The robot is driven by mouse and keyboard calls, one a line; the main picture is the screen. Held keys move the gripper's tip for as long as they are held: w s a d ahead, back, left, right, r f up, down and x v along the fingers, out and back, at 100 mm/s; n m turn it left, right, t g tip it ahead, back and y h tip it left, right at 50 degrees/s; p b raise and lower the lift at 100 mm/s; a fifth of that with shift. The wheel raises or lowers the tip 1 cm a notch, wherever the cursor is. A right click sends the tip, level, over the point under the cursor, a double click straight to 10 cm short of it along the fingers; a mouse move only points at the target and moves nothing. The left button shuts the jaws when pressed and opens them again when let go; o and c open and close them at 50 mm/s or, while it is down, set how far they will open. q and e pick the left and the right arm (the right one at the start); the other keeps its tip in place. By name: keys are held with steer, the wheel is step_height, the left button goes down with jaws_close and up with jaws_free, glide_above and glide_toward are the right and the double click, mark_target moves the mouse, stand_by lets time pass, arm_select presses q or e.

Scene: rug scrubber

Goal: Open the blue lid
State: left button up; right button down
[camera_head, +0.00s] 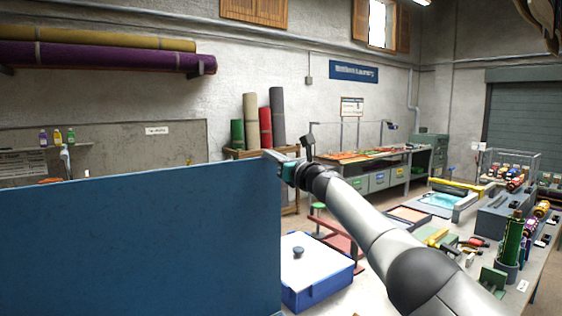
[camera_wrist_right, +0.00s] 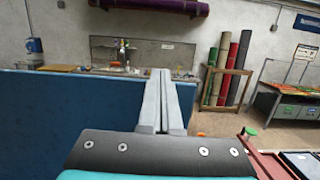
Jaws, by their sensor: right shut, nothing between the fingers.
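A large blue panel (camera_head: 140,245), which looks like the blue lid, stands upright and fills the lower left of the head view. Its face also spans the right wrist view (camera_wrist_right: 70,110). My right gripper (camera_head: 271,155) is at the panel's top right corner, its fingers shut with nothing between them. In the right wrist view the closed fingers (camera_wrist_right: 160,76) point forward over the panel's top edge near its right end. I cannot tell whether they touch it. The panel hides whatever is behind its lower part. My left gripper is not in view.
A blue box with a white top (camera_head: 318,262) and dark knob sits just right of the panel, beside my right arm. A cluttered workbench (camera_head: 515,265) stands at the right. Rolled rugs (camera_head: 265,128) stand in a wooden rack behind. Open air lies above the panel.

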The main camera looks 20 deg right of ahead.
steer(key=shift+d, duration=0.1)
steer(key=p+v, duration=0.3)
steer(key=v, duration=1.2)
stand_by(0.3)
steer(key=shift+s+f, duration=0.1)
steer(key=shift+s, duration=0.05)
